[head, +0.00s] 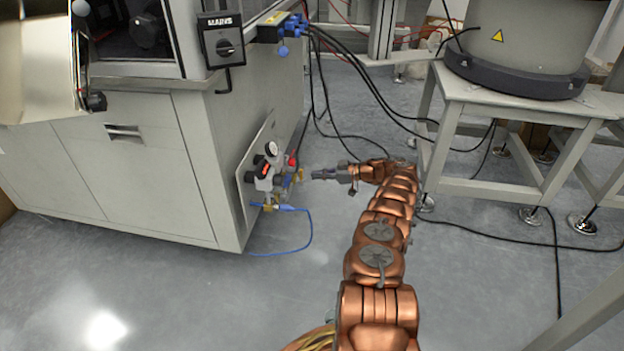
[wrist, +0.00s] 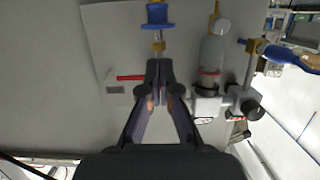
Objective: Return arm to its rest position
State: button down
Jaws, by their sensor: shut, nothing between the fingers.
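My copper-coloured arm (head: 378,260) stretches forward from the bottom of the head view and bends left at its far end. My gripper (head: 316,174) points left, toward the air regulator unit (head: 268,172) on the side of the machine cabinet. In the wrist view the fingers of my gripper (wrist: 160,70) are together with nothing between them. A blue and brass fitting (wrist: 157,18) and the grey regulator body (wrist: 211,62) show beyond and beside the fingertips. In the head view a gap shows between gripper and regulator.
The pale machine cabinet (head: 130,170) stands at left, with a blue hose (head: 305,240) looping on the floor beside it. A grey metal table (head: 500,103) carries a large drum (head: 530,40) at right. Black cables (head: 375,90) hang between them. Floor (head: 200,300) at lower left is clear.

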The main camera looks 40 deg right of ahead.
jog(key=shift+s+d+r, duration=0.1)
jog(key=shift+s+d, duration=0.15)
jog(key=shift+d, duration=0.05)
dwell(0.4)
